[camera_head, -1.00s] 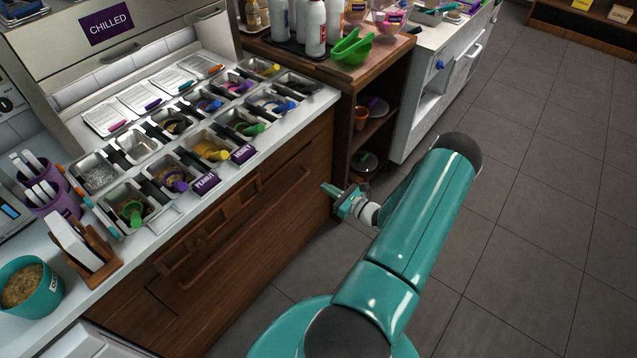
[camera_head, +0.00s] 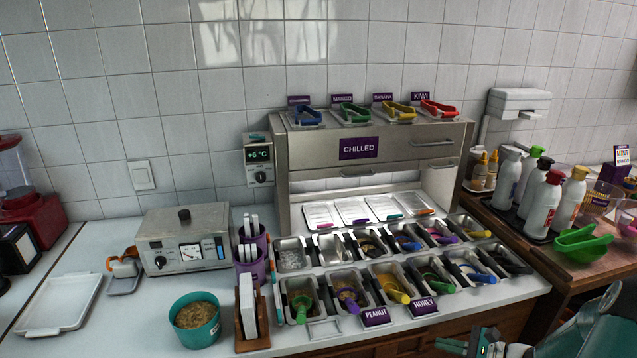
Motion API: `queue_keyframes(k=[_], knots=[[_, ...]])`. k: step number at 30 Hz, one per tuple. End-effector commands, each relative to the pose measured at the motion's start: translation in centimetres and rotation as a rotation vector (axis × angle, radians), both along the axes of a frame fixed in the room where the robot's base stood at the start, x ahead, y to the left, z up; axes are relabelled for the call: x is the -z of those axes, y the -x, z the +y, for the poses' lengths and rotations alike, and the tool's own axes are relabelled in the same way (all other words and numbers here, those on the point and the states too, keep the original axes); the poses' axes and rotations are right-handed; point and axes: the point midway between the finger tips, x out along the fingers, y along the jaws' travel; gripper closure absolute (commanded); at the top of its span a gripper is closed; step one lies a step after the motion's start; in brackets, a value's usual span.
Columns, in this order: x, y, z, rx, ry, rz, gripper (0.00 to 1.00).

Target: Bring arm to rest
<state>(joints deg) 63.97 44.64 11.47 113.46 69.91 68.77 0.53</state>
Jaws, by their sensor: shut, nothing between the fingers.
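My gripper (camera_head: 453,346) shows at the bottom edge of the picture, right of centre. It is shut and empty. It is in front of the wooden counter front, below the row of topping pans. My teal arm (camera_head: 585,330) fills the bottom right corner; most of it is out of the picture.
The white counter holds metal topping pans (camera_head: 342,280) with coloured scoops, a chilled cabinet (camera_head: 380,150), a teal tub (camera_head: 195,319) and a purple cup holder (camera_head: 251,257).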

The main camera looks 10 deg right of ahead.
Motion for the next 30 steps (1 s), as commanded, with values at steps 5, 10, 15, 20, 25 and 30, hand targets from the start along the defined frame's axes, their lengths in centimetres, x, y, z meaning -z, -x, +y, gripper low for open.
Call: queue_keyframes(k=[5, 10, 15, 20, 25, 30], knots=[[-4.8, -0.3, 5.8, -0.254, 0.215, 0.011, 1.00], [-8.6, 0.7, 10.7, -0.473, 0.422, 0.006, 1.00], [-12.1, 2.4, 14.9, -0.672, 0.635, -0.020, 1.00], [-15.2, 4.5, 18.2, -0.840, 0.839, -0.063, 1.00], [-18.3, 7.0, 21.0, -0.996, 1.059, -0.131, 1.00], [-21.1, 9.7, 23.1, -1.122, 1.281, -0.222, 1.00]])
